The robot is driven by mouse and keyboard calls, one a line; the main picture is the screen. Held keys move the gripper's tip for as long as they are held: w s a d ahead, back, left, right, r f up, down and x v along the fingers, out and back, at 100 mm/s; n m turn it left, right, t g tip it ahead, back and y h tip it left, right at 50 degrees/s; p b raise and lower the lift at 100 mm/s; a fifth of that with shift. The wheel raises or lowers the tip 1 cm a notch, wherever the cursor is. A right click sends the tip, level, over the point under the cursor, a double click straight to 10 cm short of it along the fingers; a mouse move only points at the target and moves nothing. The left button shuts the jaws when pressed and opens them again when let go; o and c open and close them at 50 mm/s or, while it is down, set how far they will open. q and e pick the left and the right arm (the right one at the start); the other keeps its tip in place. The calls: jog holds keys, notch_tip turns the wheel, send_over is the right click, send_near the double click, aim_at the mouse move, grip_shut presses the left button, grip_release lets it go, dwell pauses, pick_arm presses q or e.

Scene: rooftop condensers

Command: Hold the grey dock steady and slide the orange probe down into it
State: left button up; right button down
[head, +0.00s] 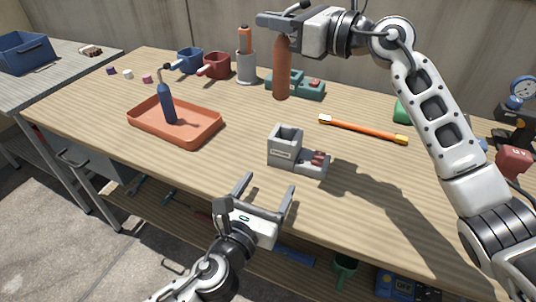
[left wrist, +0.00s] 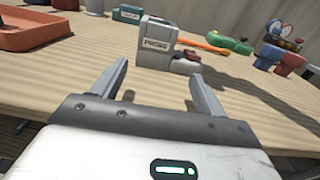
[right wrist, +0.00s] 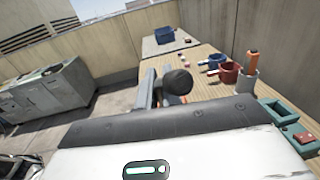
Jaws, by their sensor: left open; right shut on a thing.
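The grey dock (head: 284,153) stands upright on the table, with a square socket at its left and a low step with reddish parts at its right. It also shows in the left wrist view (left wrist: 157,40), labelled "PROBE". My left gripper (head: 267,190) is open and empty, at the table's front edge, short of the dock. My right gripper (head: 279,22) is shut on the upper part of the orange probe (head: 282,72), which hangs upright behind the dock in the picture, apart from it. In the right wrist view, a dark round end hides most of the probe (right wrist: 173,100).
A teal dock (head: 310,88) stands behind the probe. An orange tray (head: 190,134) with a blue bottle-shaped thing (head: 167,104) lies left. A yellow-orange rod (head: 362,129) lies right. Mugs and a grey cup (head: 247,68) stand at the back. The table between tray and grey dock is clear.

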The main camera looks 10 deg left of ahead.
aim_at(288, 145)
pick_arm(q)
jog(key=shift+w+d+r, duration=0.15)
jog(key=shift+w+r, duration=0.05)
jog(key=shift+w, duration=0.3)
jog(key=shift+w+d+r, duration=0.1)
jog(key=shift+w+r, duration=0.05)
jog(key=shift+w, duration=0.3)
jog(key=x, duration=1.1)
jog(key=shift+w, duration=0.2)
jog(key=c, duration=1)
pick_arm(e)
jog(key=f, duration=0.1)
jog(key=d+f, duration=0.1)
jog(key=f, duration=0.1)
jog(key=d+f, duration=0.1)
jog(key=f, duration=0.1)
jog(key=shift+f, duration=0.25)
